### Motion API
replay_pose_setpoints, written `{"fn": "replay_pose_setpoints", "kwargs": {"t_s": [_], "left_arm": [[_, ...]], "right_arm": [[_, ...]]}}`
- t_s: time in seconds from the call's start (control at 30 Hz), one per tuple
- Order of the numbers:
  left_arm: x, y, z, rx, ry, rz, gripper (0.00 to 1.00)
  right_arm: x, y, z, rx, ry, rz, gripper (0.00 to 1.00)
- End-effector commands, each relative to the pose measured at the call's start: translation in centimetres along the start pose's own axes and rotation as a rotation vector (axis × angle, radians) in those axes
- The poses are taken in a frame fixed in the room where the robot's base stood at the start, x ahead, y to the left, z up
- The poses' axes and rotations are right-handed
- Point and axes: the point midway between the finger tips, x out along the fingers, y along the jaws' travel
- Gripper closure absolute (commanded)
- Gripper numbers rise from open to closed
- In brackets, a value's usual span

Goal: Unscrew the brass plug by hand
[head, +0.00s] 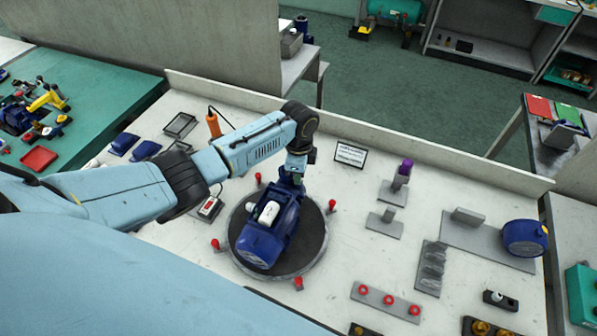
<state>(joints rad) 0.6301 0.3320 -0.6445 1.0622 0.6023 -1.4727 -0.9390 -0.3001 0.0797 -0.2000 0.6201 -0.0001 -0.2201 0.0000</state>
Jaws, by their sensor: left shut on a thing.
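A dark blue pump (262,243) lies on a round dark turntable (310,262) with red knobs around its rim. A white rounded part (268,212) shows on top of the pump. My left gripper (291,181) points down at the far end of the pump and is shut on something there. Its fingertips are mostly hidden by the wrist and the pump. The brass plug is not visible; the grip is where it would be hidden. My right gripper is not in view.
An orange-handled tool (213,124) stands behind my arm. A small sign (351,154), grey stands with a purple-topped item (403,170), and a strip with red buttons (388,301) lie right. A blue motor (525,238) sits far right. A low wall (440,155) edges the back.

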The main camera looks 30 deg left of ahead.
Motion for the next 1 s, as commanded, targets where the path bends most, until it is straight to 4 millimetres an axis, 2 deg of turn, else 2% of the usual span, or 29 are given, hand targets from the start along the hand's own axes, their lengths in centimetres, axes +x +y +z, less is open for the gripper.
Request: {"fn": "replay_pose_setpoints", "kwargs": {"t_s": [0.07, 0.3, 0.57, 0.6, 0.7, 1.0], "left_arm": [[0.01, 0.03, -0.04, -0.014, 0.001, 0.001, 1.00], [0.01, 0.04, -0.02, -0.227, 0.001, 0.001, 1.00], [0.00, 0.02, -0.02, -0.250, 0.001, 0.001, 1.00], [-0.01, 0.02, -0.02, -0.250, 0.001, 0.001, 0.79], [-0.01, 0.02, -0.01, -0.249, 0.001, 0.001, 0.66], [-0.02, -0.01, 0.03, -0.221, 0.000, 0.000, 0.66]], "right_arm": [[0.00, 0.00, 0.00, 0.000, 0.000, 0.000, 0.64], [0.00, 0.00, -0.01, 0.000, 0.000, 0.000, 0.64], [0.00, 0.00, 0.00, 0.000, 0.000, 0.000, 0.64], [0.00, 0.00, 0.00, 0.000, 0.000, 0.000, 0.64], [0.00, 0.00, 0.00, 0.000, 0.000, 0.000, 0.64], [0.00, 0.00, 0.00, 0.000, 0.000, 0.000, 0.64]]}}
